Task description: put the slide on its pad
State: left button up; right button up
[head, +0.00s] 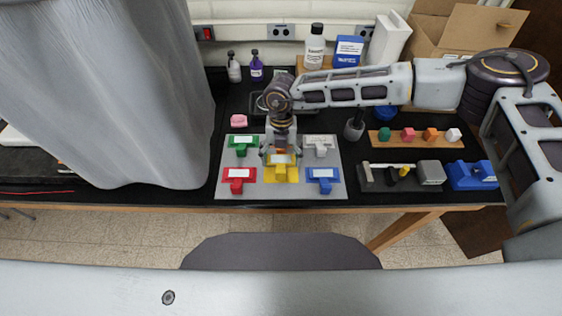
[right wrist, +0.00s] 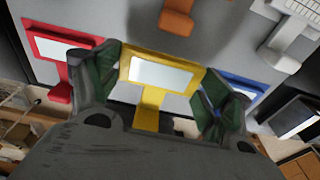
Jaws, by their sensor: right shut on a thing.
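My right gripper (head: 281,155) reaches down over the grey board (head: 260,193) in the head view. It is shut on the yellow T-shaped slide (head: 281,174), which has a white label. In the right wrist view the yellow slide (right wrist: 153,97) sits between the two dark green fingertips of my right gripper (right wrist: 160,85), its stem toward the camera. The gripper hides part of the slide and the board behind it. I cannot tell if the slide touches the board. My left gripper is not in view.
Red (head: 237,176), blue (head: 323,176), green (head: 242,143) and white (head: 319,143) labelled pieces lie close around. An orange piece (right wrist: 178,18) shows behind the yellow one. A wooden strip with coloured knobs (head: 420,141) stands right; a grey curtain (head: 110,90) hangs left.

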aim_at(281, 158)
jog(key=shift+f, duration=0.1)
jog(key=shift+f+p, duration=0.45)
jog(key=shift+f, duration=1.25)
jog(key=shift+f, duration=0.2)
jog(key=o, duration=1.4)
jog(key=shift+c, duration=0.2)
jog(key=shift+r, duration=0.1)
jog(key=shift+r, duration=0.15)
jog(key=r, duration=0.4)
jog(key=w+r+b, duration=0.1)
jog(key=r, duration=0.2)
jog(key=r+b, duration=0.1)
jog(key=r, duration=0.3)
jog(key=shift+w+r, duration=0.15)
jog(key=shift+r, duration=0.2)
